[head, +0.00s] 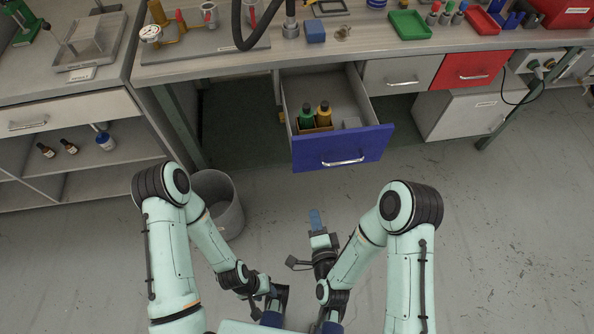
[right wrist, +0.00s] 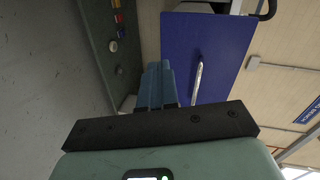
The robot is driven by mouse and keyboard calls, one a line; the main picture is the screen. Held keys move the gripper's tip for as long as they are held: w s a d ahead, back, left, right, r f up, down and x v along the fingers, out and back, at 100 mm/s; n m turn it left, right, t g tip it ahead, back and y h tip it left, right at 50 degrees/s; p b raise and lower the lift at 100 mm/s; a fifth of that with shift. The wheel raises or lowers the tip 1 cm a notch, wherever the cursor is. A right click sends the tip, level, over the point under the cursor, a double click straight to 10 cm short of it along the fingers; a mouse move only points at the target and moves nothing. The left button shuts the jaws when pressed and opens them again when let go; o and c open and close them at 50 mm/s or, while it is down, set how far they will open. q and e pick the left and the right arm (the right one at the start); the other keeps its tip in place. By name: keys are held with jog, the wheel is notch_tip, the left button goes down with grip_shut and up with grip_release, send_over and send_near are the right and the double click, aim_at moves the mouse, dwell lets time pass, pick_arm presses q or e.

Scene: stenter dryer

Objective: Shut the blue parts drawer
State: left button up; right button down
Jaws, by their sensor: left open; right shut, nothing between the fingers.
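The blue parts drawer (head: 343,149) is pulled out from under the workbench, its blue front with a silver handle facing me.
A grey bin (head: 218,203) stands on the floor left of the drawer, near my left arm. A closed grey drawer (head: 395,74) and a red drawer (head: 472,70) are to the right. The floor in front of the blue drawer is clear.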

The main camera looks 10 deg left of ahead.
notch_tip(320, 180, up, 3)
jog(key=a+m+t, duration=0.2)
send_near(298, 160)
jog(key=shift+t+y, duration=0.3)
jog(key=shift+y, duration=0.1)
jog(key=x, duration=0.6)
jog(key=shift+w+f+p, duration=0.15)
jog(key=shift+w+p, duration=0.25)
jog(key=shift+w, duration=0.05)
pick_arm(q)
jog(key=shift+s, duration=0.2)
jog(key=shift+f, duration=0.15)
pick_arm(e)
jog(key=shift+w, duration=0.1)
